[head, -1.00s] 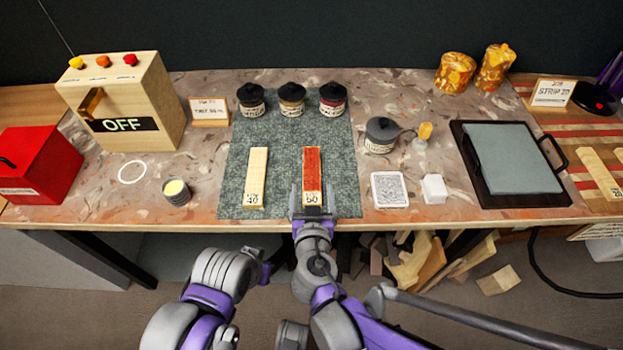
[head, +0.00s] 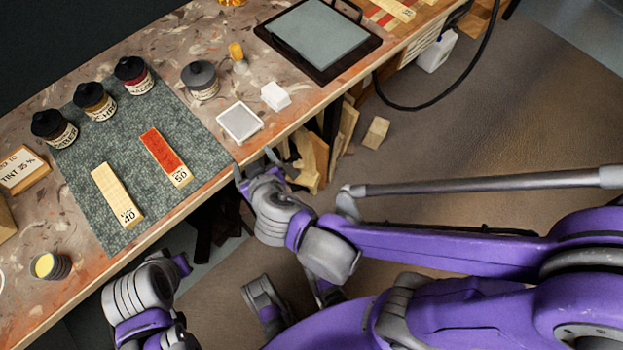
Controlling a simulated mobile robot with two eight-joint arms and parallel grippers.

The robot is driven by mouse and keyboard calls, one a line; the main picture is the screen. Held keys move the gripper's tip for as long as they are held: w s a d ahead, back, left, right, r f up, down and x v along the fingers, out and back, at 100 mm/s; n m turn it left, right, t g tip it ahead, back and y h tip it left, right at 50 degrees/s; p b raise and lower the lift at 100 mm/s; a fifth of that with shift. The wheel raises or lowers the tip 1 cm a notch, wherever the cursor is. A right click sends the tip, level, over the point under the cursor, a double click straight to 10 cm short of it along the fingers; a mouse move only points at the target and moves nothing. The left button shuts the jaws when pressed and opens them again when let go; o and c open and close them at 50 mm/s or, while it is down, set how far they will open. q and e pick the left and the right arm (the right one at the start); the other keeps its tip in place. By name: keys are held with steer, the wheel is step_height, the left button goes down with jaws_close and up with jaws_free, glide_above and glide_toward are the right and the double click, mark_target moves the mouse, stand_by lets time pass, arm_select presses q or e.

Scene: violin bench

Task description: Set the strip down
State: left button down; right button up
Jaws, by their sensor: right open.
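The strip with the red face and the number 50 (head: 164,154) lies flat on the grey-green mat (head: 195,130). A plain pale strip marked 40 (head: 116,196) lies on the mat to its left, apart from it. My right gripper (head: 254,165) is open and empty by the front edge of the bench, to the right of the red strip and clear of it. Part of my left arm shows at the lower left, but I do not see its jaws.
Several dark-lidded jars (head: 133,74) stand along the mat's back edge. Right of the mat are a square pale pad (head: 240,122), a white block (head: 275,96), a grey-lidded pot (head: 200,80) and a black-framed tray (head: 345,65). A small yellow-topped cup (head: 50,266) stands at left.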

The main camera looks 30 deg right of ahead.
steer(key=s+d+f+g, duration=0.1)
steer(key=s+d+g, duration=0.2)
steer(key=s+d, duration=0.3)
steer(key=s+d+f+m+g, duration=0.1)
steer(key=s+d+g, duration=0.2)
steer(key=s+d, duration=0.3)
steer(key=shift+s+d+f, duration=0.25)
steer(key=shift+s+d, duration=0.05)
steer(key=shift+d, duration=0.2)
